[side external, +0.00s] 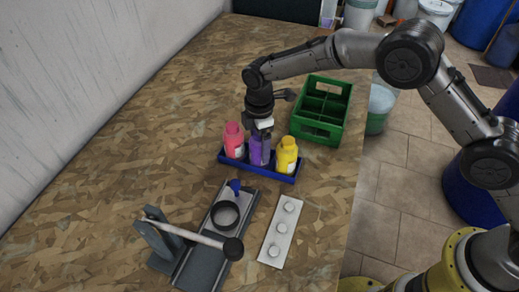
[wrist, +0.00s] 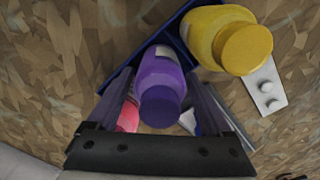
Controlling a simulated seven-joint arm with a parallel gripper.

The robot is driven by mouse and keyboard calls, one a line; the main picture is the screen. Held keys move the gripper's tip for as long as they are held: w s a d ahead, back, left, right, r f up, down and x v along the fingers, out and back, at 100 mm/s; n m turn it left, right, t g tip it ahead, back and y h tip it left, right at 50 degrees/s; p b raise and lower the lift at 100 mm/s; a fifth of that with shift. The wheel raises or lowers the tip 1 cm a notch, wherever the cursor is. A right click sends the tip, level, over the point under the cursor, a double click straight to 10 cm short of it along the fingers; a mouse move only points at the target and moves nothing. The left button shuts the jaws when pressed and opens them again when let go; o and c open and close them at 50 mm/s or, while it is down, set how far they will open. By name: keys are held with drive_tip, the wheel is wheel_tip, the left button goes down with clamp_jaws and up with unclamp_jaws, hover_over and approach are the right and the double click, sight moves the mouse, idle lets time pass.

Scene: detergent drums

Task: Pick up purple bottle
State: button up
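The purple bottle (side external: 259,152) stands upright in the middle of a blue tray (side external: 267,176), between a pink bottle (side external: 234,142) and a yellow bottle (side external: 286,156). My gripper (side external: 261,139) points down over the purple bottle and hides its top in the side view. In the wrist view, the purple bottle (wrist: 163,72) lies between the two fingers of my gripper (wrist: 162,88). The fingers are apart, one on each side of the bottle, and a gap shows beside its cap. The lower part of the bottle is hidden by its own body there.
A green divided crate (side external: 342,103) stands behind the tray at right. In front are a grey stand with a black ring (side external: 225,214), a lever with a dark round end (side external: 233,248) and a white plate with round knobs (side external: 267,252). The board's left side is clear.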

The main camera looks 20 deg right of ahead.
clamp_jaws()
